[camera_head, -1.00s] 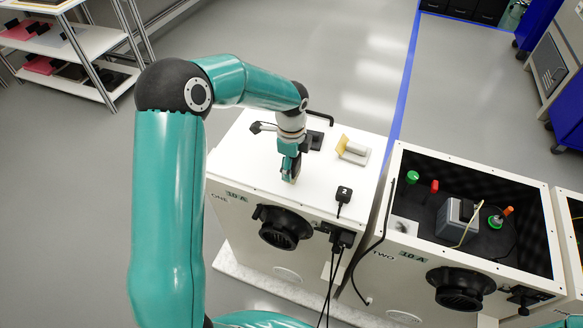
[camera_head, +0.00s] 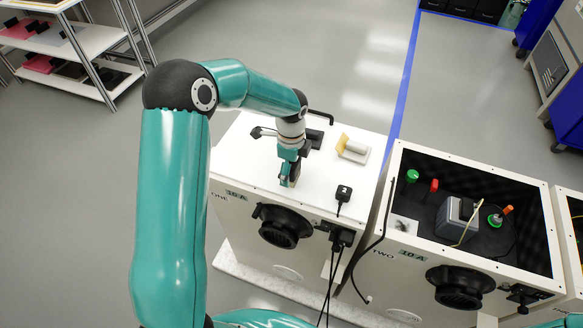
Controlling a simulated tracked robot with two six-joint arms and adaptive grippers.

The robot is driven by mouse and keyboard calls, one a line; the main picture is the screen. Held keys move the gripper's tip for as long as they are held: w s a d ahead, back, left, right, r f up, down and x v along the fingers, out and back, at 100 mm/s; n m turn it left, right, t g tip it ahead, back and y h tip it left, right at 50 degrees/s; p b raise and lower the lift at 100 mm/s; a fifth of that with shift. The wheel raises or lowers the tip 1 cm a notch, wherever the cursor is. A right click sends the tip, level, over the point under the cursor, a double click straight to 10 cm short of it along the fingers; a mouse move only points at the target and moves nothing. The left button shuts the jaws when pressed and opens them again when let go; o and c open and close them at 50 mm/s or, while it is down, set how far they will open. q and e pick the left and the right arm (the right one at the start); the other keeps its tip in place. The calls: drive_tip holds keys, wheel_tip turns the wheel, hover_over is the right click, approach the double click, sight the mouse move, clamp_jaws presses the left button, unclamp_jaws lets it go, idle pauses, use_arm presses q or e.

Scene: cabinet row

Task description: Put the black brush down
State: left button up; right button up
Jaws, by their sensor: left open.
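My left gripper (camera_head: 289,181) points down at the white top of cabinet ONE (camera_head: 240,168), close to its front edge. It is open. A small dark and tan piece (camera_head: 296,171) shows right at its fingers; it may be the black brush, but the gripper hides most of it. I cannot tell whether it touches the fingers or rests on the top. Another black item (camera_head: 314,138) lies behind the gripper, partly covered by the wrist. My right gripper is not in view.
A yellow and white block-like item (camera_head: 353,148) and a small black plug (camera_head: 343,194) with a cable lie on the same top. Open cabinet TWO (camera_head: 465,215) stands to the right, with knobs and a grey box inside. The top's front left is clear.

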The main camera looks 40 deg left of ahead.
use_arm(q)
wheel_tip(320, 180, up, 12)
drive_tip(key=shift+r+b, duration=0.1)
drive_tip(key=shift+b, duration=0.3)
idle(0.6)
